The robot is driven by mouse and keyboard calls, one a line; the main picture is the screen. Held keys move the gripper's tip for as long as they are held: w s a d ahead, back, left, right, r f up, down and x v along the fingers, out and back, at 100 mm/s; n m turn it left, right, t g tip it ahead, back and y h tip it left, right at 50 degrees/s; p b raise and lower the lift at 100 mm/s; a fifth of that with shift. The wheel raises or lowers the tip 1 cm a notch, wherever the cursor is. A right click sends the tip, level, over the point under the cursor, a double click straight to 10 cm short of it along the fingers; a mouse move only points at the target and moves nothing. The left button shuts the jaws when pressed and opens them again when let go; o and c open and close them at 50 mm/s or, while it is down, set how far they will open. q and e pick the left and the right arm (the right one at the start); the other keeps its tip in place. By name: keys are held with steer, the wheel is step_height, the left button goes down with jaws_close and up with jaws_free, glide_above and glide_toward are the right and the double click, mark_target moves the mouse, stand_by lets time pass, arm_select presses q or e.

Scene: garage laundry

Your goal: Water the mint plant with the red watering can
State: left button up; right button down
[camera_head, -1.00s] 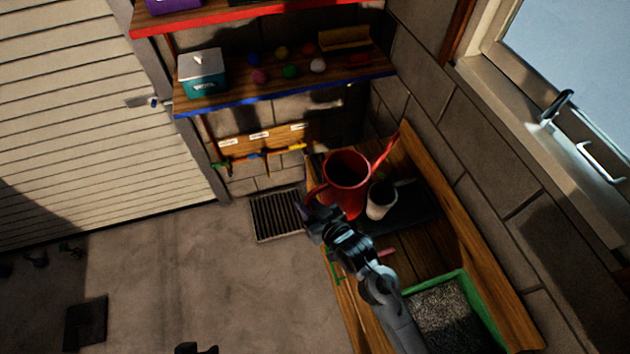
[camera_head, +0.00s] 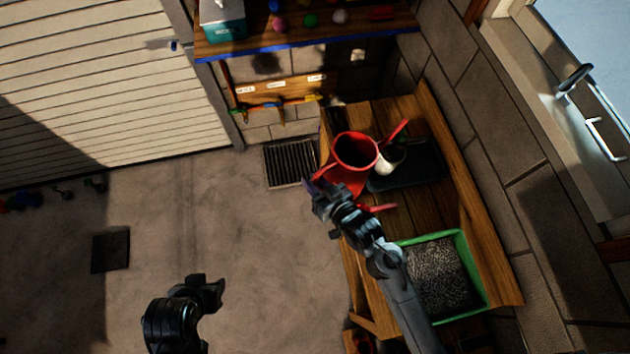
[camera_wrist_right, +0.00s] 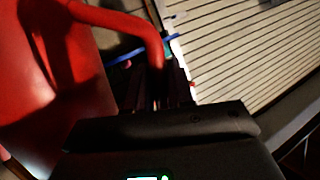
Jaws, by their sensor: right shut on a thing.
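The red watering can (camera_head: 345,178) is over the left edge of the wooden bench, its round opening facing up toward the head camera. Its spout (camera_head: 397,132) points up and right, passing over or beside a small white pot (camera_head: 390,163). Whether mint is in that pot I cannot make out; the can and spout partly cover it. My right gripper (camera_head: 316,190) is shut on the can's handle (camera_wrist_right: 140,28), at the can's left side. The can's red body (camera_wrist_right: 50,75) fills the left of the right wrist view. My left gripper (camera_head: 213,292) is low over the floor, away from the bench; its jaws are unclear.
A black tray (camera_head: 425,170) lies beside the pot. A green-rimmed box (camera_head: 483,290) of speckled material stands at the bench's near end. A red object (camera_head: 378,208) lies between. Shelves and a tool rack (camera_head: 280,92) are behind; the wall is close on the right.

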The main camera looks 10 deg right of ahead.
mark_target(316, 174)
steer(key=shift+a+r+m, duration=0.15)
steer(key=shift+r+m, duration=0.25)
steer(key=shift+r, duration=0.5)
steer(key=shift+r+p, duration=0.4)
steer(key=shift+p, duration=0.2)
steer(key=shift+m+y, duration=0.5)
steer(key=shift+m, duration=0.4)
steer(key=r+p, duration=0.2)
steer(key=d+r+p, duration=0.1)
steer(key=r+p, duration=0.1)
steer(key=p, duration=0.1)
steer(key=shift+w+r, duration=0.15)
steer(key=shift+r, duration=0.05)
steer(key=shift+w+d+r+m+y+p, duration=0.1)
steer(key=shift+r+m+y+p, duration=0.1)
steer(key=shift+r+p, duration=0.4)
steer(key=shift+d+r+m+y+p, duration=0.1)
steer(key=shift+r+m+p, duration=0.1)
steer(key=shift+r+p, duration=0.35)
steer(key=shift+f, duration=0.15)
steer(key=shift+p, duration=0.3)
